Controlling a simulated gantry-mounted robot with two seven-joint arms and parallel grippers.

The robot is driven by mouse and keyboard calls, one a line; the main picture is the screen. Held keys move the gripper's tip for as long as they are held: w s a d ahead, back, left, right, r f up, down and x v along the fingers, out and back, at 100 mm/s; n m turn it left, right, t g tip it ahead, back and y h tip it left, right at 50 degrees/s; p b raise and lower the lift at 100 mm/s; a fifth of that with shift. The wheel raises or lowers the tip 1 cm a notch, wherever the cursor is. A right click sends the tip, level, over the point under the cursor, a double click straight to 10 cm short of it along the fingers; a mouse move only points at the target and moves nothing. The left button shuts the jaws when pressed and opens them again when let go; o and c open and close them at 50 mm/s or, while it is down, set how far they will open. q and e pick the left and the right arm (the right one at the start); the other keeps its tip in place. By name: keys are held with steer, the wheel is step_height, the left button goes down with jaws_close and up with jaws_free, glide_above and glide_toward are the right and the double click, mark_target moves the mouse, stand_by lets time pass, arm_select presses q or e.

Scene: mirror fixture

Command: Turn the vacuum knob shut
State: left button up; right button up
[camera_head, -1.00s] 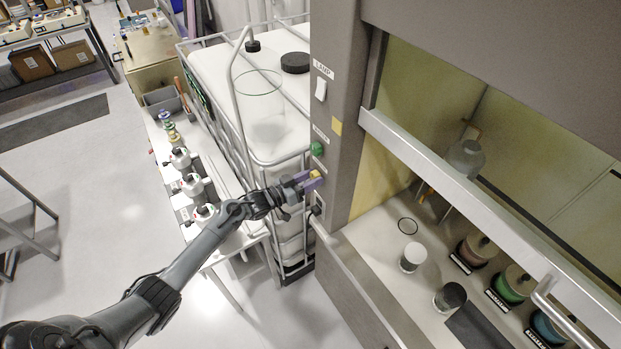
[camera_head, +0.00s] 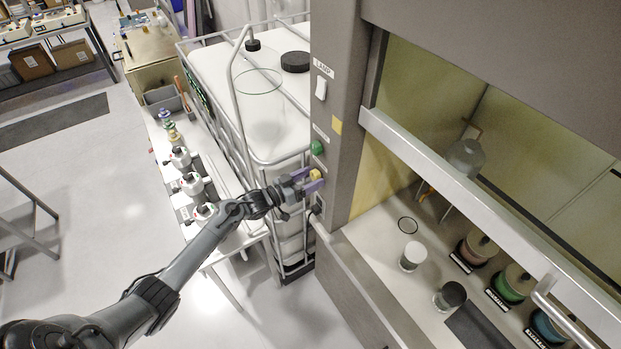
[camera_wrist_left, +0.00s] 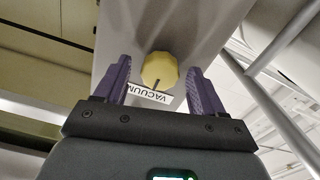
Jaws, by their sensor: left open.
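The yellow vacuum knob (camera_head: 315,174) is on the front post of the fume hood, below a green knob. In the left wrist view the knob (camera_wrist_left: 160,70) is faceted, with a dark pointer line and a "VACUUM" label (camera_wrist_left: 149,95) beside it. My left gripper (camera_head: 311,181) reaches the post from the left. Its purple fingers (camera_wrist_left: 160,85) are open, one on each side of the knob, with gaps visible between fingers and knob. My right gripper is not in view.
The green knob (camera_head: 317,147) and the lamp switch (camera_head: 321,88) are above on the same post. A white caged tank (camera_head: 270,120) stands close behind my left arm. Jars and bottles stand inside the hood (camera_head: 505,285).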

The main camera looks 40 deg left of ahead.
arm_select(q)
steer(key=b+v, duration=0.1)
steer(key=v, duration=0.9)
steer(key=shift+s+b, duration=0.2)
steer(key=shift+b, duration=0.1)
steer(key=shift+a, duration=0.1)
